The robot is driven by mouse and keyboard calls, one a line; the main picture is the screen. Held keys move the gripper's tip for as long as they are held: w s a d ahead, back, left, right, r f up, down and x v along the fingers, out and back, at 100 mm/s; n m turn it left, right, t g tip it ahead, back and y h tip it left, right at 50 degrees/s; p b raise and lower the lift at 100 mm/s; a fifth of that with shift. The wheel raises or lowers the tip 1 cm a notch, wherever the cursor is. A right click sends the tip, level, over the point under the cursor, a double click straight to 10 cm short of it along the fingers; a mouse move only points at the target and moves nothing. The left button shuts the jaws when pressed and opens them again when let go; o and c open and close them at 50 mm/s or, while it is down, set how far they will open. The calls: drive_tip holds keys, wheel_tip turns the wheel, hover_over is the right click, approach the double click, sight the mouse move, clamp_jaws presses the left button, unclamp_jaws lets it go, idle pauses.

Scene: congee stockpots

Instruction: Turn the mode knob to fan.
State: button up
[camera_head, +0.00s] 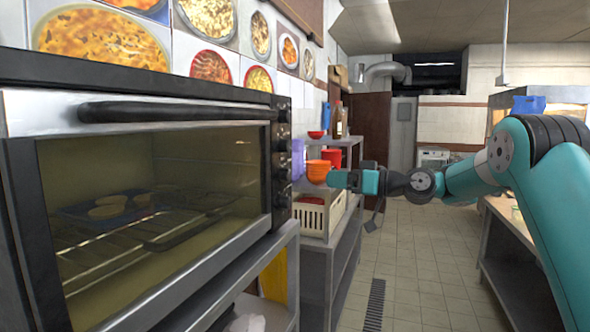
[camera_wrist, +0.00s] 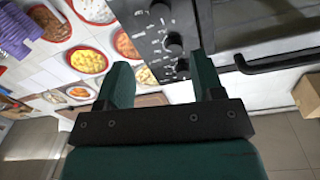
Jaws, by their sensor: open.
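The oven (camera_head: 140,190) stands at the left with its glass door shut. Its dark control panel (camera_head: 281,150) runs down the right side of the front, with several round knobs seen edge-on. In the wrist view, three black knobs show on the panel: an upper one (camera_wrist: 160,10), a middle one (camera_wrist: 173,40) and a lower one (camera_wrist: 181,66). The markings are too small to read, so I cannot tell which is the mode knob. My gripper (camera_wrist: 162,62) is open and empty, its fingers pointing toward the panel. In the head view my gripper (camera_head: 336,179) is right of the panel, apart from it.
The oven's door handle (camera_wrist: 280,61) sticks out beside the panel. Behind my gripper, a shelf holds a cream crate (camera_head: 312,214), an orange pot (camera_head: 317,170) and a red container (camera_head: 331,157). The tiled aisle (camera_head: 420,250) is clear.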

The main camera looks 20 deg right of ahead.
sight(289, 175)
drive_tip(key=p+x, duration=0.4)
drive_tip(key=x, duration=0.6)
drive_tip(key=shift+w+a+r, duration=0.1)
drive_tip(key=shift+a+r, duration=0.05)
drive_tip(key=shift+w+a, duration=0.4)
drive_tip(key=shift+a, duration=0.1)
drive_tip(key=c, duration=0.9)
